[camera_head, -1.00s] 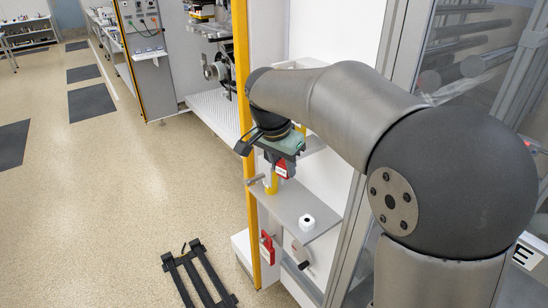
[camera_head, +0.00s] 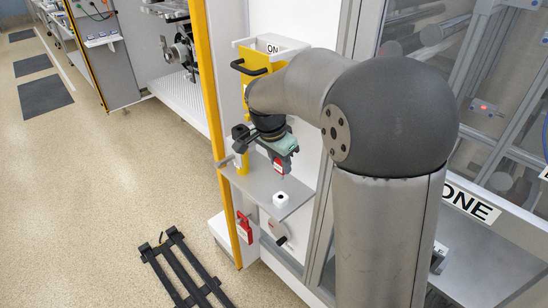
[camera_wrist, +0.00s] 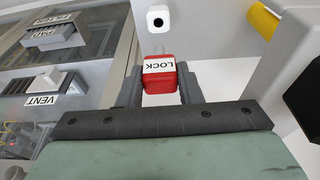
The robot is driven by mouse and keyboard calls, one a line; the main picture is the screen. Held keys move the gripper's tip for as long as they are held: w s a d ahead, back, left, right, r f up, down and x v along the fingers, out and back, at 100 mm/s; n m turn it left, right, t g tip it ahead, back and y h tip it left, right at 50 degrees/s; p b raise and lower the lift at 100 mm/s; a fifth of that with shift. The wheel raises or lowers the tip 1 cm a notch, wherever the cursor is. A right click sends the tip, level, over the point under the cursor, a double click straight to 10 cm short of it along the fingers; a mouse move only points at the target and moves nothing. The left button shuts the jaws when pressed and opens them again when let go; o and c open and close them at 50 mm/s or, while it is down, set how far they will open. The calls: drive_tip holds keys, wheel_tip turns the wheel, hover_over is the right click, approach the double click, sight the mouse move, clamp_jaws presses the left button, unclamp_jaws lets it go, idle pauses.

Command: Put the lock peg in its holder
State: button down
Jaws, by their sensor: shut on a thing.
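The lock peg (camera_head: 279,168) is a red block with a white label; the wrist view shows it (camera_wrist: 159,76) reading LOCK, with a thin pale pin at its far end. My gripper (camera_head: 280,159) is shut on it, one dark finger on each side, and points down above the shelf. The holder looks to be the small white block with a round black hole (camera_head: 281,199) on the shelf. It also shows in the wrist view (camera_wrist: 158,19), just beyond the pin. The peg is above the holder and apart from it.
A grey shelf (camera_head: 256,188) bears the holder and a yellow cylinder (camera_head: 241,163) at its left. A yellow post (camera_head: 213,120) stands left of it. A red tag (camera_head: 244,229) and a black-handled knob (camera_head: 277,232) are below. A yellow bin (camera_head: 250,70) is behind my arm.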

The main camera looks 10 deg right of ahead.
sight(278, 171)
idle(0.3)
drive_tip(key=shift+s+a+b+x, duration=0.1)
drive_tip(key=shift+a+b+x, duration=0.1)
drive_tip(key=shift+b+x, duration=0.7)
drive_tip(key=shift+s+a+b+x, duration=0.15)
drive_tip(key=shift+a+b+x, duration=0.05)
drive_tip(key=shift+b+x, duration=0.75)
drive_tip(key=shift+s+a+b+x, duration=0.1)
drive_tip(key=shift+a+b+x, duration=0.1)
drive_tip(key=shift+b+x, duration=0.65)
drive_tip(key=shift+s+a+b+x, duration=0.1)
drive_tip(key=shift+a+b+x, duration=0.05)
drive_tip(key=shift+b+x, duration=0.55)
drive_tip(key=shift+s+a+b+x, duration=0.1)
drive_tip(key=shift+a+b+x, duration=0.05)
drive_tip(key=shift+b+x, duration=0.55)
drive_tip(key=shift+s+a+b+x, duration=0.1)
drive_tip(key=shift+a+b+x, duration=0.05)
drive_tip(key=shift+b+x, duration=0.55)
drive_tip(key=c, duration=0.9)
unclamp_jaws()
drive_tip(key=shift+f, duration=0.15)
drive_tip(key=v, duration=1.7)
drive_tip(key=shift+r+p, duration=0.2)
drive_tip(key=shift+p, duration=0.2)
